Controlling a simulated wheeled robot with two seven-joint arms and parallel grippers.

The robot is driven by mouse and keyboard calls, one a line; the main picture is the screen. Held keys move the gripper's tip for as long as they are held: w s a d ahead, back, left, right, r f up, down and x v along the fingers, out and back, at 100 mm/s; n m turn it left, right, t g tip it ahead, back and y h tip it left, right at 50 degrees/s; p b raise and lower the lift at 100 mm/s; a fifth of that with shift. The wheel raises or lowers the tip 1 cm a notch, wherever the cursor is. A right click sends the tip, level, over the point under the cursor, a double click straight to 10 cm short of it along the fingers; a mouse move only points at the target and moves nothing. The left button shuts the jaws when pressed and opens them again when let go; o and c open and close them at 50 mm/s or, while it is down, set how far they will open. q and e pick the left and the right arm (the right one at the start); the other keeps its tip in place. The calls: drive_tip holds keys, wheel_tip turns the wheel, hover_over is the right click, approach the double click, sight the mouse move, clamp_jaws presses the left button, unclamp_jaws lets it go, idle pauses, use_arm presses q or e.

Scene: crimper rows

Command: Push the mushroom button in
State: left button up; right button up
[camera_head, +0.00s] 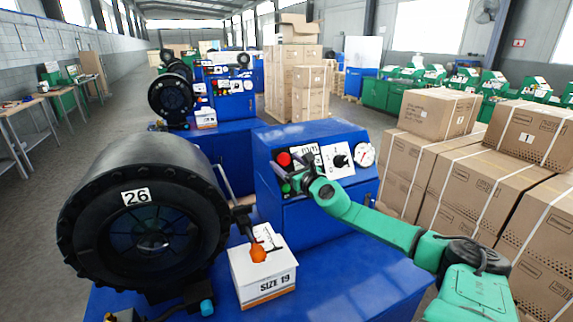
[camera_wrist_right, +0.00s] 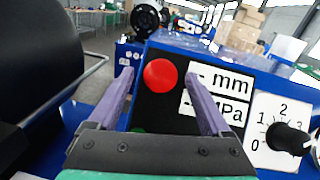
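The red mushroom button (camera_head: 284,159) sits on the left of the dark panel on the blue control box (camera_head: 300,222). In the right wrist view the button (camera_wrist_right: 160,75) shows round and whole, framed between my two purple fingers. My right gripper (camera_wrist_right: 159,82) is open and empty, with its fingers spread and pointing toward the panel. I cannot tell whether they touch it. In the head view my right gripper (camera_head: 292,182) is just below the button, at the panel's lower left. My left gripper is not in view.
The panel also carries mm and MPa displays (camera_wrist_right: 222,80), a black knob (camera_wrist_right: 287,138) and a gauge (camera_head: 364,154). A large black crimper head numbered 26 (camera_head: 150,170) stands left. A white SIZE 19 box (camera_head: 265,280) sits in front. Cartons (camera_head: 440,112) stack at right.

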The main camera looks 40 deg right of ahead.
drive_tip(key=shift+s, duration=0.1)
drive_tip(key=shift+s+a+f+p, duration=0.1)
drive_tip(key=shift+s+a+p, duration=0.15)
drive_tip(key=shift+s, duration=0.35)
drive_tip(key=v, duration=1.3)
drive_tip(key=shift+p, duration=0.45)
drive_tip(key=shift+d, duration=0.15)
